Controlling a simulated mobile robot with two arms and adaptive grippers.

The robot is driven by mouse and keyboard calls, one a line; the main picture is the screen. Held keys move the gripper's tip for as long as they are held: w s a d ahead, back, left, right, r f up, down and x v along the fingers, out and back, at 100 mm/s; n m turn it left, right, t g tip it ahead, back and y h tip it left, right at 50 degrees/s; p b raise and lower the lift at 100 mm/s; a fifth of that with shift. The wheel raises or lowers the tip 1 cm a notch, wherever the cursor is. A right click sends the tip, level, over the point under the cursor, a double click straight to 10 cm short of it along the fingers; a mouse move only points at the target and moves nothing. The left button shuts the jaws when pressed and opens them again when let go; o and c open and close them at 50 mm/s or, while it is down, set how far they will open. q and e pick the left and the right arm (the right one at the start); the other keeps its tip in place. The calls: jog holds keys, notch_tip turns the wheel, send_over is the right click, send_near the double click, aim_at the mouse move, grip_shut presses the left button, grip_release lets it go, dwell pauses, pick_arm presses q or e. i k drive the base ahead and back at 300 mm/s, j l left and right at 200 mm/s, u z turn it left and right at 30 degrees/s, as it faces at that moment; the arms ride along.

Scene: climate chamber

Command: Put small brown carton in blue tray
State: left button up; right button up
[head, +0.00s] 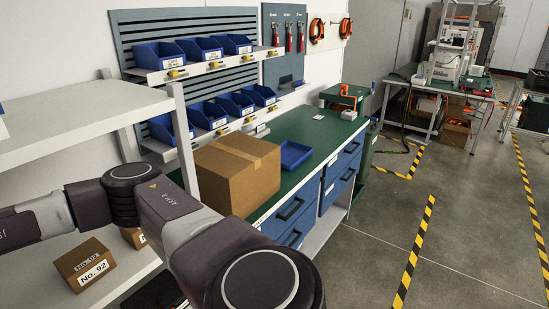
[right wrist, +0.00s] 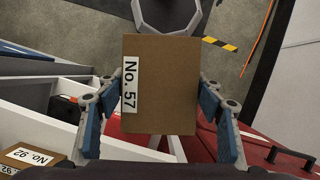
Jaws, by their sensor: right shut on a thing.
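The small brown carton (right wrist: 168,108) labelled No. 57 is in the right wrist view, between the blue-padded fingers of my right gripper (right wrist: 159,92). The gripper is shut on it and holds it up, with the floor seen beyond. The carton and right gripper do not show in the head view. The blue tray (head: 294,154) lies on the green top of the workbench (head: 318,135), just right of a large brown box, and looks empty. My left gripper is not in view.
The large box (head: 238,175) stands beside the tray. Blue bins (head: 160,56) line racks behind the bench. A carton labelled No. 92 (head: 86,264) sits on the lower white shelf at left, under an upper shelf (head: 75,115).

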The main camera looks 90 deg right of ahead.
aim_at(286, 160)
jog(key=z, duration=1.05)
jog(key=k+l, duration=0.05)
